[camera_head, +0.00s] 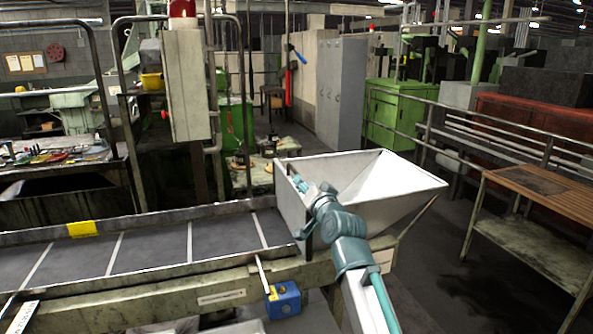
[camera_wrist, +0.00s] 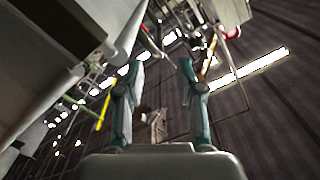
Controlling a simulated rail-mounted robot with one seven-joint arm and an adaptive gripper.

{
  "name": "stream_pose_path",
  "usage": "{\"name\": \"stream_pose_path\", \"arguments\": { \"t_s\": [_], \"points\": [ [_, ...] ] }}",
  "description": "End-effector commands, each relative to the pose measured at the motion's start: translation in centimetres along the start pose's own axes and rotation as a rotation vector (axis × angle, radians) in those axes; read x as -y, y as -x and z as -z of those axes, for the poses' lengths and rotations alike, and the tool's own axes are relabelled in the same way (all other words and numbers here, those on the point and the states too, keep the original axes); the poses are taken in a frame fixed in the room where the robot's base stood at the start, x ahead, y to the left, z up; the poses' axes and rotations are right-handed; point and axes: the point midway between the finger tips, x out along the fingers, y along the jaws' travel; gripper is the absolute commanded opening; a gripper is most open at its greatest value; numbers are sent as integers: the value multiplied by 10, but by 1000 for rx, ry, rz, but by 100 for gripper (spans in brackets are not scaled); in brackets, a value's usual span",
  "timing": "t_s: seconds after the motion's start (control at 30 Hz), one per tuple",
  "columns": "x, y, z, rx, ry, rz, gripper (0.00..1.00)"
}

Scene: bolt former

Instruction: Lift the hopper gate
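The hopper (camera_head: 409,191) is a white, open-topped box with sloping walls at the right end of the conveyor. Its left end panel (camera_head: 288,200), facing the belt, looks like the gate side; I cannot clearly tell the gate from the wall. My gripper (camera_head: 299,182) is at the top of that panel, by the hopper's left rim, and my arm covers part of the hopper's front. In the wrist view, the two teal fingers of my gripper (camera_wrist: 162,64) stand apart with nothing seen between them. Pale grey panels, probably the hopper, fill the wrist view's upper left.
The conveyor belt (camera_head: 150,246) runs left from the hopper, with a yellow block (camera_head: 82,229) on its far rail. A blue box (camera_head: 285,299) hangs on the near side. A control cabinet (camera_head: 187,85) stands behind. A wooden-topped bench (camera_head: 545,195) is at right.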

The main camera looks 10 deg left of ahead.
Motion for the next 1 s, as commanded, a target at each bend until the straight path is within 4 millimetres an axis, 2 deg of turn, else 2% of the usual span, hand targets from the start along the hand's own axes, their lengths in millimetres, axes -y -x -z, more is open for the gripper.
{"name": "stream_pose_path", "arguments": {
  "t_s": [0.17,0.63,0.8,1.0],
  "points": [
    [0,-19,2,-1,2,-1,37],
    [-1,-94,4,-2,4,-2,37],
    [-1,-104,2,-2,4,-2,37],
    [-2,-105,1,-2,4,-2,37]
  ]
}}
